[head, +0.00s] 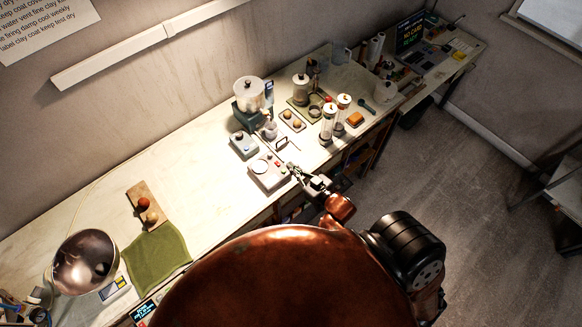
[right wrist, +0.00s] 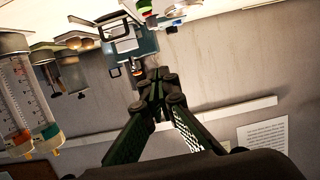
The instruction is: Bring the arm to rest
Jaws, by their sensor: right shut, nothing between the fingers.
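My right gripper (head: 294,171) is at the front edge of the long workbench (head: 190,170), beside a white box-like device with a round plate (head: 268,172). The gripper looks shut and empty. In the right wrist view its dark fingers (right wrist: 157,82) meet at the tips, with nothing between them. My copper-coloured arm runs back from it toward my body. I do not make out my left gripper in either view.
Behind stand a blender-like machine (head: 250,95), a small grey device (head: 243,145) and clear cylinders (head: 328,122). At left are a metal bowl (head: 86,262), a green cloth (head: 157,258) and a wooden board (head: 144,200). The bench's left-middle and the floor at right are clear.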

